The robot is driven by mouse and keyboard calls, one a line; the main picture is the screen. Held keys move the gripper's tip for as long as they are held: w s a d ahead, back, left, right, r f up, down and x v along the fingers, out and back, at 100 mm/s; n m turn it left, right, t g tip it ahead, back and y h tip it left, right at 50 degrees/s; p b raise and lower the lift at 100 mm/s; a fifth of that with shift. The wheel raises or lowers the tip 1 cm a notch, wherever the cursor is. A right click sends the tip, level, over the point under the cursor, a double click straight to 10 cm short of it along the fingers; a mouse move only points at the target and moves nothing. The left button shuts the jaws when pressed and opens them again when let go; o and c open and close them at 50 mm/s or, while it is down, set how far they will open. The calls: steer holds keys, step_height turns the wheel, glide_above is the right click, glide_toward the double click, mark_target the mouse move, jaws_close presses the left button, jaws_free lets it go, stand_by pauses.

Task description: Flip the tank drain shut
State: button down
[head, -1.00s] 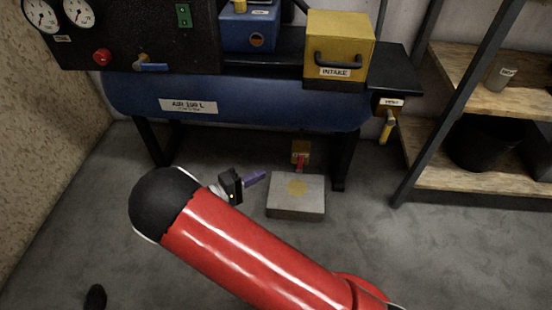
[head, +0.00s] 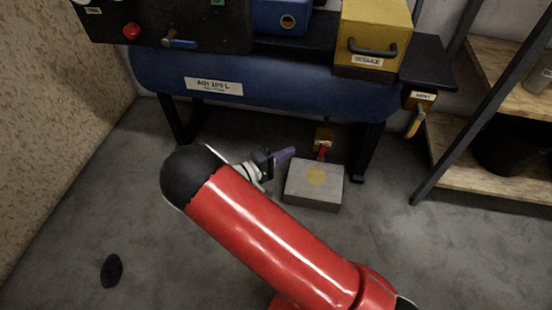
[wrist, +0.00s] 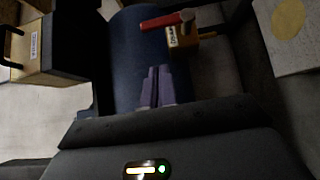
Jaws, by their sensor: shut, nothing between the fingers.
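The drain is a small yellow labelled block (head: 323,133) low under the blue tank (head: 290,95), with a red lever (head: 322,152). In the head view the lever points down toward the grey box's back edge. In the wrist view the drain block (wrist: 190,38) lies above and a little right of my fingertips, and its red lever (wrist: 165,21) sticks out to the left. My gripper (head: 293,151) has purple fingers, shut and empty, left of the lever and apart from it. Its closed fingers also show in the wrist view (wrist: 158,70).
A grey box with a yellow disc (head: 301,194) sits on the floor just in front of the drain. The tank's black leg (head: 365,150) stands to its right. A yellow-handled valve (head: 415,120) and shelves (head: 480,175) are further right. The floor at left is clear except a black object (head: 111,270).

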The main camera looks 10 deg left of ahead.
mark_target(322, 148)
steer(key=w+d, duration=0.2)
steer(key=d, duration=0.4)
steer(key=shift+w+d, duration=0.15)
steer(key=shift+d, duration=0.15)
